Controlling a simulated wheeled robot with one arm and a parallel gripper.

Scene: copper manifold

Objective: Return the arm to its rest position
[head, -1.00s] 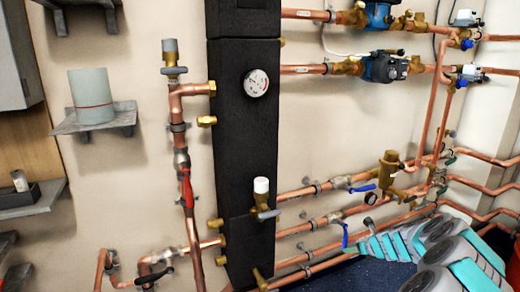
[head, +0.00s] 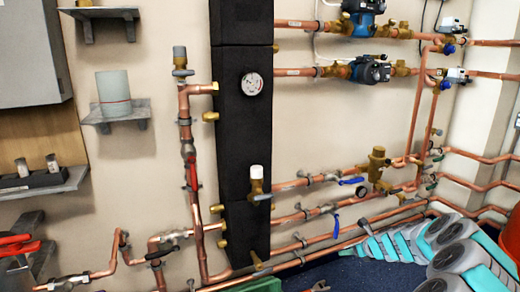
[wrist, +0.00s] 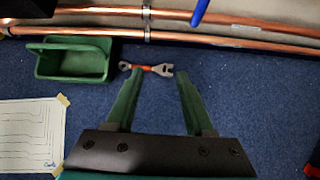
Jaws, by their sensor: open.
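My arm (head: 462,256), with grey and teal links, stretches across the lower right of the head view. My gripper (wrist: 160,78) shows in the wrist view with its two green fingers apart and nothing between them. It points down toward the blue carpet (wrist: 215,75). A wrench (wrist: 147,69) with an orange-red middle and grey ends lies on the carpet just beyond the fingertips, apart from them as far as I can tell. My gripper does not show clearly in the head view.
A green tray (wrist: 72,62) lies left of the wrench, beside copper pipes (wrist: 220,28) along the wall. A paper sheet (wrist: 30,135) is taped to the carpet. In the head view, a black column (head: 243,145), valves and wall shelves (head: 115,115) stand ahead; a red bin (head: 513,237) is at right.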

